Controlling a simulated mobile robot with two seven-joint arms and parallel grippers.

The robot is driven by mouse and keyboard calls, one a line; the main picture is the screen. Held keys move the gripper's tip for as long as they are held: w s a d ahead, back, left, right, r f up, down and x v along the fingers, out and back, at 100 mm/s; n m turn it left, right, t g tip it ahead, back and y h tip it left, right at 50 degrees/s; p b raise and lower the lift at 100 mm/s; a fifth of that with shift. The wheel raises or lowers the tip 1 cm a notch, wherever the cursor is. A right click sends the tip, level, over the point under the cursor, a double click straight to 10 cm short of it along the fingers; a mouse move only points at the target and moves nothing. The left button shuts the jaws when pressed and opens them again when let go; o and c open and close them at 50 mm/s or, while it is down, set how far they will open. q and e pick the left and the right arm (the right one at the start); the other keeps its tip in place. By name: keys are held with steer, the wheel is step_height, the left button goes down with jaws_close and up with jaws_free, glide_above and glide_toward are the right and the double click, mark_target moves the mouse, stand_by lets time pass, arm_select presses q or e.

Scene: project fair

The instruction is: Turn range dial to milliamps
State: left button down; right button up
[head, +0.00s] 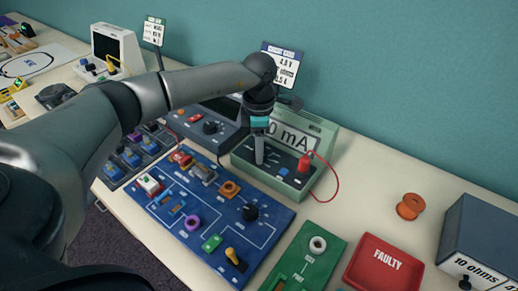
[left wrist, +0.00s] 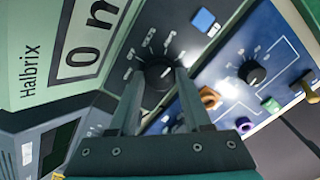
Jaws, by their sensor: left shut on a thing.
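The green meter (head: 322,133) stands at the back of the table against the wall, and its screen reads "0 mA" in the head view. The meter also fills the upper left of the left wrist view (left wrist: 30,50), with part of the screen text visible. My left gripper (head: 259,160) reaches down to the meter's front panel. In the left wrist view its two fingers are shut on the dark range dial (left wrist: 158,73), one on each side. Small white marks ring the dial, too blurred to read. The fingers hide the dial in the head view. My right gripper is not in view.
A blue circuit board (head: 270,236) with several parts lies in front of the meter. A red plug (head: 304,164) with a red wire sits on the meter's right. A red FAULTY tray (head: 384,265), green board (head: 305,262) and orange spool (head: 410,206) are to the right.

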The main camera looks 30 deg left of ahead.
arm_select(q)
steer(key=shift+m, duration=1.1)
steer(key=shift+c, duration=1.7)
jaws_free()
step_height(320, 180, up, 15)
steer(key=shift+r+p, duration=0.2)
steer(key=shift+p, duration=0.1)
